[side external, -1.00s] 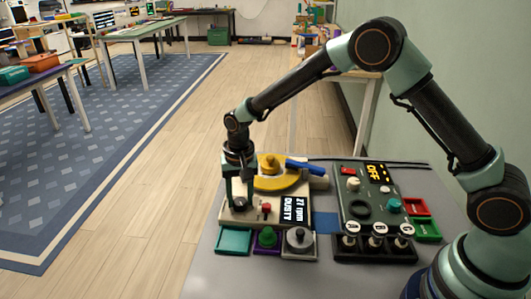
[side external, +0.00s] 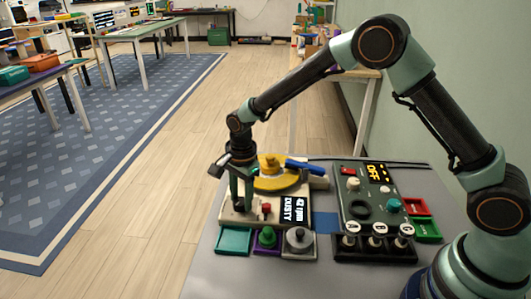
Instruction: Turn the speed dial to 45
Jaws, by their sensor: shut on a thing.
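The speed dial (side external: 239,205) is a dark knob at the front left of a cream machine base (side external: 230,217). My gripper (side external: 241,197) points down at it and is shut on it, hiding most of the knob. The small display (side external: 294,210) on the same machine reads "42 rpm" and "DUSTY", in text turned sideways. A yellow disc (side external: 275,182) with an orange hub sits behind the dial.
A green control panel (side external: 366,200) with an "OFF" display stands to the right, with knobs labelled A, B and C in front. A teal tray (side external: 233,242), a purple piece (side external: 267,239) and a grey round weight (side external: 299,239) line the front. A blue handle (side external: 304,166) lies behind the display.

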